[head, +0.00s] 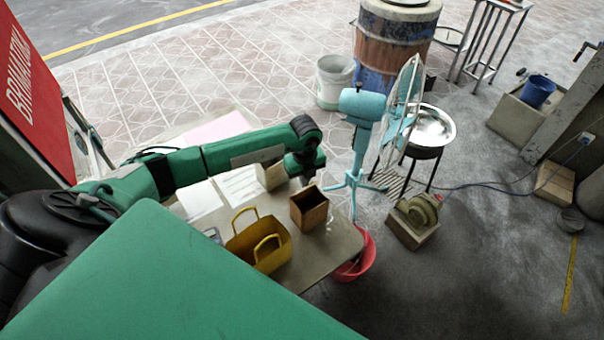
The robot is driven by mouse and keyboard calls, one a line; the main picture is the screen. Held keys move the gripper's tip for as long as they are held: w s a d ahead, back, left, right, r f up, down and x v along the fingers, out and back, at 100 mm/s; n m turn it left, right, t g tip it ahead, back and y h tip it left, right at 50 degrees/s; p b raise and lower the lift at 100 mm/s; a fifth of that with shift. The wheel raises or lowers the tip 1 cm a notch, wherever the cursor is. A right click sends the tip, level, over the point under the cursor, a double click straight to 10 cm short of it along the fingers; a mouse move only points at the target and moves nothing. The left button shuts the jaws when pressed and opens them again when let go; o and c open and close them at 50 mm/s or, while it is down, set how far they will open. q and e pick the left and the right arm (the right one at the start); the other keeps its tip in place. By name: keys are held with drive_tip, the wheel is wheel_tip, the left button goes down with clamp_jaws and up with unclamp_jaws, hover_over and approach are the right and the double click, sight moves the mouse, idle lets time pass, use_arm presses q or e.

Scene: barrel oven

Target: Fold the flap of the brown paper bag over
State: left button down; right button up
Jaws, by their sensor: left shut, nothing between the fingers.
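A pale brown upright object that looks like the paper bag (271,176) stands on the table (338,247), under my left forearm's far end. My arm hides its upper part, so I cannot tell how its flap lies. My left gripper (306,181) points down just to the right of the bag and above the table. It is shut with nothing held; its fingertips are small and hard to make out. I cannot tell whether it touches the bag. My right gripper is not in view.
A dark brown open box (309,209) stands just in front of my left gripper. A yellow two-handled basket (259,247) is left of it. White sheets (238,187) lie on the table. A turquoise fan (361,105) stands beyond its right edge, and a red basin (356,262) is below.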

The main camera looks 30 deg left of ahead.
use_arm(q)
drive_tip(key=shift+s+d+f, duration=0.1)
drive_tip(key=shift+s+d, duration=0.15)
drive_tip(key=shift+d, duration=0.35)
drive_tip(key=shift+s+d+f, duration=0.1)
drive_tip(key=shift+d, duration=0.05)
drive_tip(key=shift+s+d+f, duration=0.2)
drive_tip(key=shift+d+f, duration=0.05)
drive_tip(key=shift+d, duration=0.25)
drive_tip(key=shift+s+d+f, duration=0.2)
drive_tip(key=shift+d+f, duration=0.05)
drive_tip(key=shift+d, duration=0.2)
drive_tip(key=shift+f, duration=0.15)
wheel_tip(320, 180, up, 9)
drive_tip(key=p, duration=0.5)
drive_tip(key=shift+p, duration=0.3)
